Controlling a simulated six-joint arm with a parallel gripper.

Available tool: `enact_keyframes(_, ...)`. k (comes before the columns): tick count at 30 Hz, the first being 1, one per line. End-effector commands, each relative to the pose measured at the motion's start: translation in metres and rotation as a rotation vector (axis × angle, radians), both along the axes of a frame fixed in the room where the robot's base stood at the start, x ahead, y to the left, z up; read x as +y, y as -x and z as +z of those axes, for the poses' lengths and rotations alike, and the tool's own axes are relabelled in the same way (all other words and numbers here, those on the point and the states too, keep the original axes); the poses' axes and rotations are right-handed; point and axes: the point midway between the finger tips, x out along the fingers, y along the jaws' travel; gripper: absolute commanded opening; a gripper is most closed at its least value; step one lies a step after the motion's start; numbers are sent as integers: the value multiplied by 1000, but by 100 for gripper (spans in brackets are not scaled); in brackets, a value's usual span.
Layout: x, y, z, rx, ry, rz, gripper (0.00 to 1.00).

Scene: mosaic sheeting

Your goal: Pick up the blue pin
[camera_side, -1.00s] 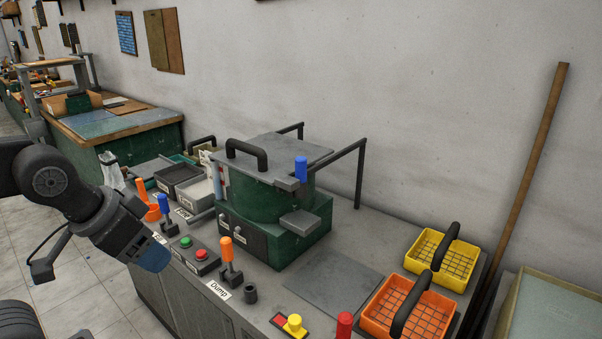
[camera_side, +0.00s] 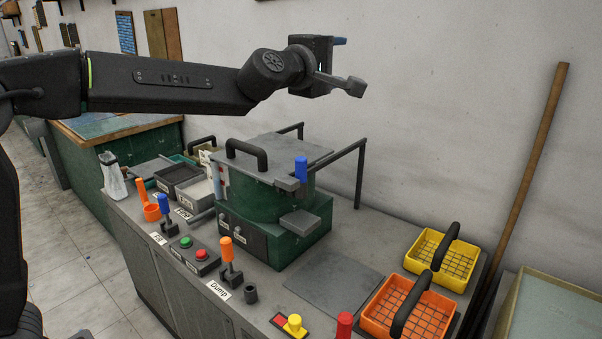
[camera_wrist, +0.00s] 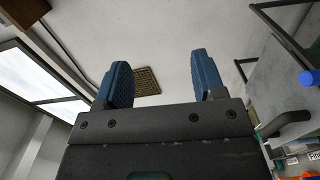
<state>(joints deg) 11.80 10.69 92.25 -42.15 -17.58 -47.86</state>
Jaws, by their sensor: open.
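The blue pin (camera_side: 301,169) stands upright at the front edge of the grey lid of the green machine (camera_side: 300,240). It also shows at the right edge of the wrist view (camera_wrist: 308,78). My gripper (camera_side: 340,41) is well above the machine, up and slightly right of the pin in the side view, its blue fingers pointing toward the wall side. In the wrist view my gripper (camera_wrist: 158,78) has its two blue fingers wide apart with nothing between them. The finger pair is mostly hidden behind the wrist in the side view.
A black lid handle (camera_side: 247,153) and a grey frame bar (camera_side: 361,170) rise near the pin. A blue-topped lever (camera_side: 161,201) and an orange-topped lever (camera_side: 226,248) stand on the bench. Yellow (camera_side: 411,258) and orange (camera_side: 365,318) baskets sit at right.

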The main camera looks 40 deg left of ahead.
Motion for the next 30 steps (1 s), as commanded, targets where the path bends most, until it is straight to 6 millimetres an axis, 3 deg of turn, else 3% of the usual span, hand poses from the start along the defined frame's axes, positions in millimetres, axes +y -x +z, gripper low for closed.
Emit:
enact_keyframes(1,-2,-24,-3,-48,112,53,63)
enact_keyframes(6,5,-77,-18,-241,504,261,63)
enact_keyframes(8,8,-90,-33,-311,633,337,63)
enact_keyframes(12,14,-105,-81,-486,905,523,63)
enact_keyframes(17,14,-98,-157,-706,1147,742,63)
enact_keyframes(22,10,-73,-228,-917,1284,927,63)
enact_keyframes(25,6,-60,-253,-998,1316,991,63)
enact_keyframes(30,10,-52,-267,-1055,1330,1034,63)
